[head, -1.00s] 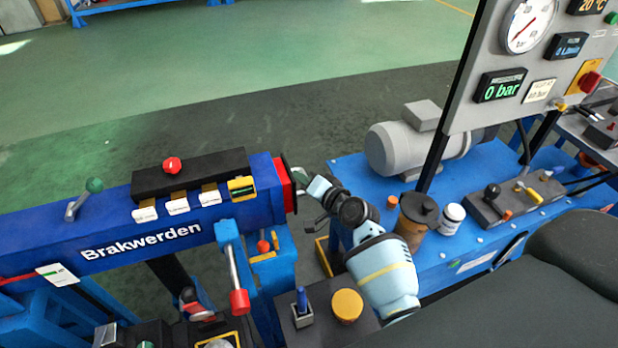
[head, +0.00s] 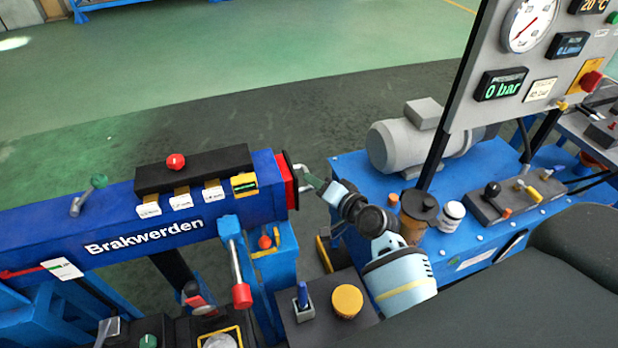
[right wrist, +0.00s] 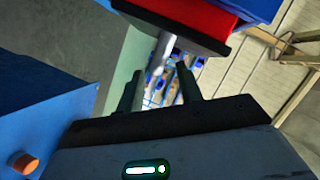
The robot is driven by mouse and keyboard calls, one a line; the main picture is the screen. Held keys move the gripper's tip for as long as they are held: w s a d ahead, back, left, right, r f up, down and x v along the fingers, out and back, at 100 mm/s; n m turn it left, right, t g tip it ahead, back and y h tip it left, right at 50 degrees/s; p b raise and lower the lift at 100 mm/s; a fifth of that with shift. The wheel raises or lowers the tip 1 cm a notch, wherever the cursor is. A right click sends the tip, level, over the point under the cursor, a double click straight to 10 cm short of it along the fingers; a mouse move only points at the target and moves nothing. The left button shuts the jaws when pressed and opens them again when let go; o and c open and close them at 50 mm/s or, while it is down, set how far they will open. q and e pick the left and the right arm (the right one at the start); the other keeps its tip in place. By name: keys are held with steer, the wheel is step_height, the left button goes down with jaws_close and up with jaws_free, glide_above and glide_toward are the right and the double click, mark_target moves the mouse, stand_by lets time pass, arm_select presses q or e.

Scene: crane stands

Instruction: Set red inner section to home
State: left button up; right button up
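The red inner section (head: 288,180) shows as a short red band with a dark end plate at the right end of the blue boom marked "Brakwerden" (head: 150,225). In the right wrist view the red section (right wrist: 195,14) is at the top, and a pale metal handle (right wrist: 160,55) sticks out from its dark plate. My right gripper (head: 309,178) is just right of the end plate. In the right wrist view its fingers (right wrist: 158,90) are apart, and the handle appears between them; I cannot tell whether they touch it. My left gripper is not in view.
A blue bench (head: 455,240) with a grey motor (head: 405,140), a brown pot (head: 416,215) and a lever box (head: 515,200) stands right of my arm. A gauge panel (head: 560,60) rises above it. Levers and a yellow knob (head: 347,300) are in front.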

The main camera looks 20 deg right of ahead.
steer(key=shift+v, duration=1.4)
